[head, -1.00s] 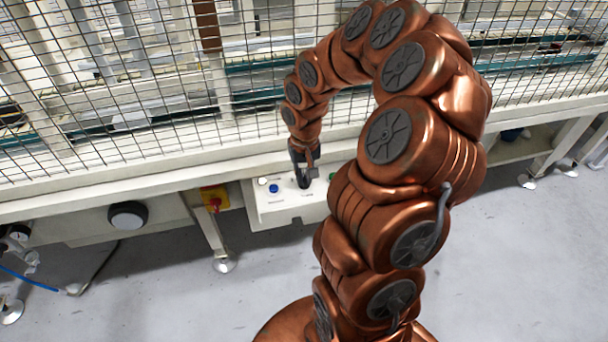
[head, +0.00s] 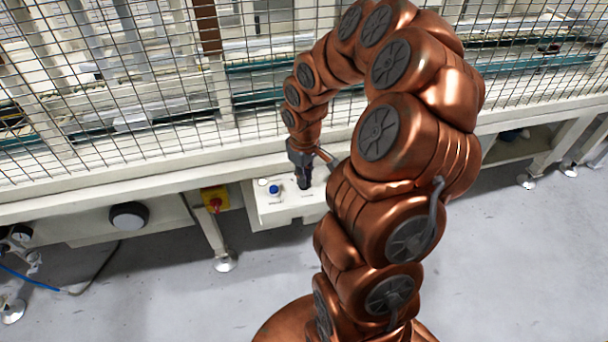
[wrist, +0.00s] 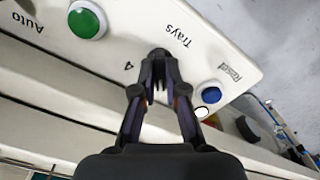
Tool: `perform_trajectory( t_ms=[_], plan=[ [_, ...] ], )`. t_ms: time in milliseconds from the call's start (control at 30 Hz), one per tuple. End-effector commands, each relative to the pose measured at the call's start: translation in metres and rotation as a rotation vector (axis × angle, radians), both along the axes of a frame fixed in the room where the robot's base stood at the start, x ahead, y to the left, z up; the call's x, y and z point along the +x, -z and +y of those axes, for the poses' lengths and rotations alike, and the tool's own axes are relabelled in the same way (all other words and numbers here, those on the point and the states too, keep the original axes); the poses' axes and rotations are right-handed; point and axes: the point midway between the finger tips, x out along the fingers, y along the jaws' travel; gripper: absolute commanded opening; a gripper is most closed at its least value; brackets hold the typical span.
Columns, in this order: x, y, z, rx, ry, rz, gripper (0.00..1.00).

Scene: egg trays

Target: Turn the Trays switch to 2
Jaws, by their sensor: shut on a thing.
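The Trays switch is a dark knob on a white control panel (head: 270,213), between my fingertips and mostly hidden by them. My gripper (head: 303,184) reaches down onto the panel. In the wrist view my gripper (wrist: 158,62) is shut on the knob. The printed "Trays" label (wrist: 180,35) lies to its right and a "4" (wrist: 128,66) to its left. No "2" can be read, and I cannot tell which way the switch points.
A green button (wrist: 87,20) near the "Auto" label is on one side of the switch. A blue button (wrist: 211,95) near "Reset" is on the other. A wire mesh fence (head: 150,90) stands behind, and a red-and-yellow switch (head: 215,200) is to the left.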

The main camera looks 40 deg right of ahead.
Motion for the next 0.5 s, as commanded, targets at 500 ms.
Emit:
perform_trajectory(
  t_ms=[500],
  plan=[
    [0.0010,-0.0002,0.0011,0.002,-0.169,-0.004,0.00]
  ],
)
